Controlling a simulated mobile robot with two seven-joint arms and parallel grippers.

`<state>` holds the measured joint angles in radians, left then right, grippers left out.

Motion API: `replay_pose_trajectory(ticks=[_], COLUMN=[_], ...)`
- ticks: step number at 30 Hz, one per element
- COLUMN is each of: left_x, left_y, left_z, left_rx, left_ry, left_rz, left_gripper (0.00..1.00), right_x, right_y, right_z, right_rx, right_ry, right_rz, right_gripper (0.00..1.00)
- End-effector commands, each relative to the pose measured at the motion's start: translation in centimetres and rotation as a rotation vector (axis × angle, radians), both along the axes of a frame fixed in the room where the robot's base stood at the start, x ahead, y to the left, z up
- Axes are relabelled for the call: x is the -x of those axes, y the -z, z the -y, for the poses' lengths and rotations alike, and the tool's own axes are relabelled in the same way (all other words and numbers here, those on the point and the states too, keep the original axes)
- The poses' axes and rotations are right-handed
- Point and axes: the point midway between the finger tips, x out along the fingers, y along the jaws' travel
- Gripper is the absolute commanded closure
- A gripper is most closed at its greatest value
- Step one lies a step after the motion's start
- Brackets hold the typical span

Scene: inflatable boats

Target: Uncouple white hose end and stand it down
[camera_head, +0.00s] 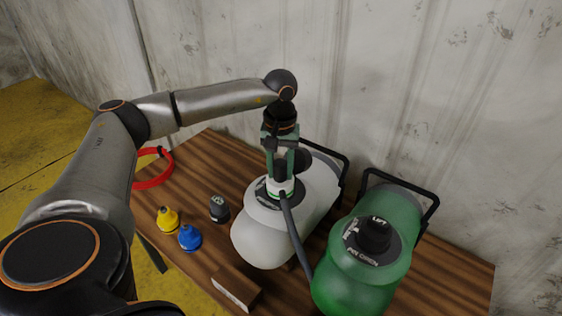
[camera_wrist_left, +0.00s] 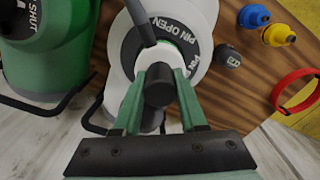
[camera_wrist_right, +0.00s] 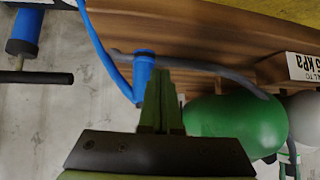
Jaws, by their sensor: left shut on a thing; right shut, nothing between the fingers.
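My left gripper (camera_head: 281,180) points down over the white float (camera_head: 258,238) and is shut on the white hose end (camera_head: 281,188). In the left wrist view the hose end (camera_wrist_left: 155,66) sits between the green fingers, over the float's dark disc marked "PIN OPEN" (camera_wrist_left: 190,45). I cannot tell whether it is seated in the valve or just above it. A grey hose (camera_head: 296,240) runs from it down toward the front. My right gripper (camera_wrist_right: 160,95) is shut and empty, seen only in the right wrist view, near a blue cylinder (camera_wrist_right: 143,68).
A green float (camera_head: 345,285) with a dark cap stands to the right. Yellow (camera_head: 167,220), blue (camera_head: 189,237) and dark grey (camera_head: 219,209) caps and a red ring (camera_head: 153,170) lie left on the wooden table (camera_head: 205,160). A wooden sign block (camera_head: 236,288) is at the front.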

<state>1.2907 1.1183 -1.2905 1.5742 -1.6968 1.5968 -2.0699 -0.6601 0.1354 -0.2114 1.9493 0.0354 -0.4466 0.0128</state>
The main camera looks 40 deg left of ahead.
Motion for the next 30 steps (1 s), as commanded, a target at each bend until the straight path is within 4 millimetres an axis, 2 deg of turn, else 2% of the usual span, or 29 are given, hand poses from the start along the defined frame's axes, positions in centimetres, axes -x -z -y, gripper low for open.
replay_pose_trajectory(ticks=[1,8,17,24,30], left_x=[0.0,0.0,0.0,0.03,-0.01], left_y=[0.0,0.0,-0.06,-0.08,-0.01], left_z=[0.01,0.01,0.02,0.04,0.01], left_rx=[0.0,0.0,0.001,0.002,0.001], left_ry=[0.0,0.0,-0.025,-0.282,-0.36], left_rz=[0.0,0.0,0.001,-0.001,0.001], left_gripper=[0.74,1.0,1.0,1.0,1.0], right_x=[0.02,0.02,0.02,0.02,0.01], right_y=[0.02,0.03,-0.09,-0.78,-0.83], right_z=[0.02,0.04,0.05,0.04,0.03], right_rx=[0.0,0.001,0.001,0.001,0.0], right_ry=[0.0,0.001,0.001,0.001,0.0], right_rz=[0.0,-0.001,-0.001,-0.001,-0.001], right_gripper=[1.0,1.0,1.0,1.0,1.0])
